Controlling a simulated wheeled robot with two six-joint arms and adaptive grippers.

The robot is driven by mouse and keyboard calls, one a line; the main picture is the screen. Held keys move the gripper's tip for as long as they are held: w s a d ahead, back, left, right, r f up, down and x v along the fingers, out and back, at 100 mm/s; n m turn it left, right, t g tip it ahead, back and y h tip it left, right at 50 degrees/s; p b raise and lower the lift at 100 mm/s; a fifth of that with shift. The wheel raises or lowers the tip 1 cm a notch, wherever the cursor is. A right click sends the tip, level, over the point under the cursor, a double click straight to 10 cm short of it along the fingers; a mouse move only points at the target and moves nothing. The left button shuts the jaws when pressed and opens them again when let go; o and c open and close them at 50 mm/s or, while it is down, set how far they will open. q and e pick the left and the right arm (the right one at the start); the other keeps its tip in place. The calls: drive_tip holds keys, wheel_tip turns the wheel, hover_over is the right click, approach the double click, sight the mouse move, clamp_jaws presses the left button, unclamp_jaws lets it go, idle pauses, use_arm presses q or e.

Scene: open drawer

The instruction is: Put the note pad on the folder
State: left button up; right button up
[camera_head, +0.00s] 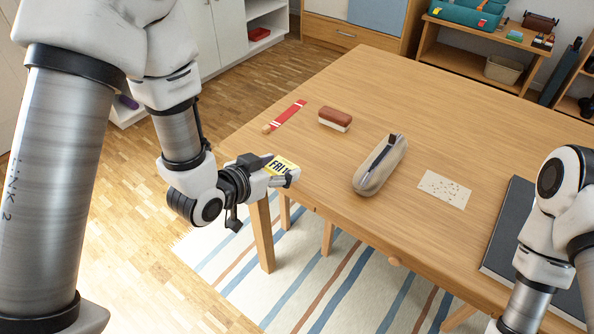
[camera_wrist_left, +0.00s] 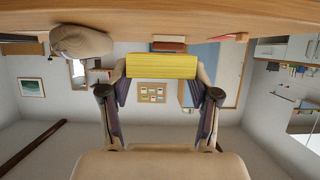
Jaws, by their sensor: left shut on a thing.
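The note pad (camera_head: 284,165) appears to be the yellow block with dark lettering at the table's near left edge. My left gripper (camera_head: 276,172) is shut on it and holds it at about tabletop height. In the left wrist view the yellow pad (camera_wrist_left: 161,66) spans the gap between the two fingertips. The folder (camera_head: 508,222) is the dark, flat rectangle on the right of the table. My right arm hides part of the folder. My right gripper is out of view.
On the wooden table (camera_head: 365,90) lie a red-and-white strip (camera_head: 288,115), a brown-topped brush or eraser (camera_head: 335,118), a grey-beige pouch (camera_head: 381,166) and a speckled cream card (camera_head: 444,189). The pouch and card lie between the pad and the folder.

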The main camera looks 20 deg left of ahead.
sight(297, 159)
use_arm(q)
drive_tip(key=w+b, duration=0.1)
drive_tip(key=b, duration=0.1)
drive_tip(key=w+f+b, duration=0.1)
drive_tip(key=shift+w+d+b, duration=0.1)
drive_tip(key=shift+w+b, duration=0.25)
drive_tip(key=w+p, duration=0.1)
drive_tip(key=w, duration=0.1)
drive_tip(key=shift+w+d+r+p, duration=0.15)
drive_tip(key=shift+w+r+p, duration=0.2)
drive_tip(key=w, duration=0.5)
drive_tip(key=shift+w+d+f, duration=0.1)
drive_tip(key=shift+d+f, duration=0.05)
drive_tip(key=shift+f, duration=0.1)
drive_tip(key=shift+s+f+b, duration=0.2)
drive_tip(key=shift+f+b, duration=0.25)
drive_tip(key=shift+f, duration=1.1)
drive_tip(key=shift+w+f, duration=0.1)
drive_tip(key=shift+w, duration=0.05)
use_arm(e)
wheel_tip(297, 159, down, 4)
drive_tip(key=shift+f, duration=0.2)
